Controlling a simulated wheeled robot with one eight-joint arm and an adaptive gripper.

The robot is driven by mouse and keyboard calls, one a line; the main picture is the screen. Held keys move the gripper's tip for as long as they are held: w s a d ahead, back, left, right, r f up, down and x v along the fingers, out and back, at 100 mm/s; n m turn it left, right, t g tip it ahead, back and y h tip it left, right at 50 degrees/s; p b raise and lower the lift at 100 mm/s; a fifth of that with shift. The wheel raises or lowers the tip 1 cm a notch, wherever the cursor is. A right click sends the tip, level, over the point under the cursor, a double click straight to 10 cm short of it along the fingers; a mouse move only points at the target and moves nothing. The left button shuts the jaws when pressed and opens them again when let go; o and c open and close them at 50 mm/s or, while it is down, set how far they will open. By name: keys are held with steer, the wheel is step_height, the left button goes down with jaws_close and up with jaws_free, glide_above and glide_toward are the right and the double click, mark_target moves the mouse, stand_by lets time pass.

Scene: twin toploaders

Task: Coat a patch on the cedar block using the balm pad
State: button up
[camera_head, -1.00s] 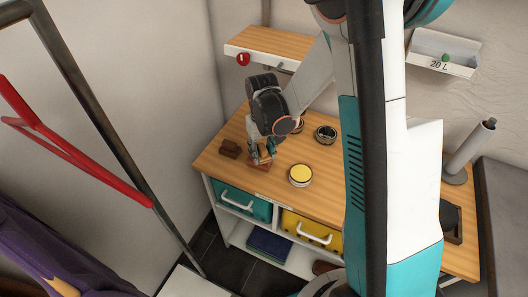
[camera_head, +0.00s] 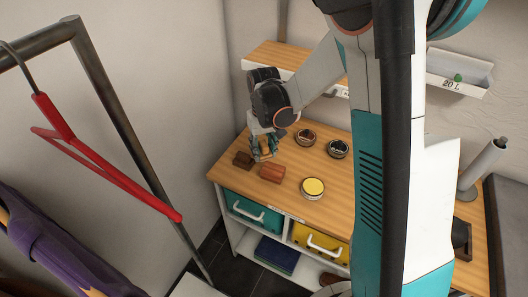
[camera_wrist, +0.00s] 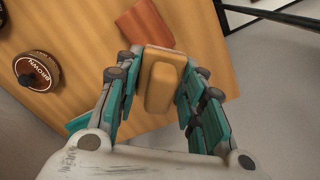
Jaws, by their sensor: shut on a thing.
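A reddish-brown block (camera_head: 272,173), which looks like the cedar block, lies on the wooden worktop. It also shows in the wrist view (camera_wrist: 145,25), just beyond the pad, partly cut off by the frame edge. My gripper (camera_head: 263,153) is shut on a tan, rounded pad (camera_wrist: 163,78), which looks like the balm pad. The gripper is close behind and left of the reddish block in the head view. The pad appears apart from the block, but its height is hard to tell. An open tin with a yellow filling (camera_head: 313,188) stands right of the block.
Two dark-topped tins (camera_head: 305,137) (camera_head: 338,148) stand farther back; one shows in the wrist view (camera_wrist: 38,72). A wall shelf (camera_head: 277,56) is above. A clothes rail with a red hanger (camera_head: 105,168) stands left.

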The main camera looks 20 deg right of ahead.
steer(key=shift+r+p, duration=0.65)
steer(key=shift+r, duration=0.75)
steer(key=shift+d+f, duration=0.1)
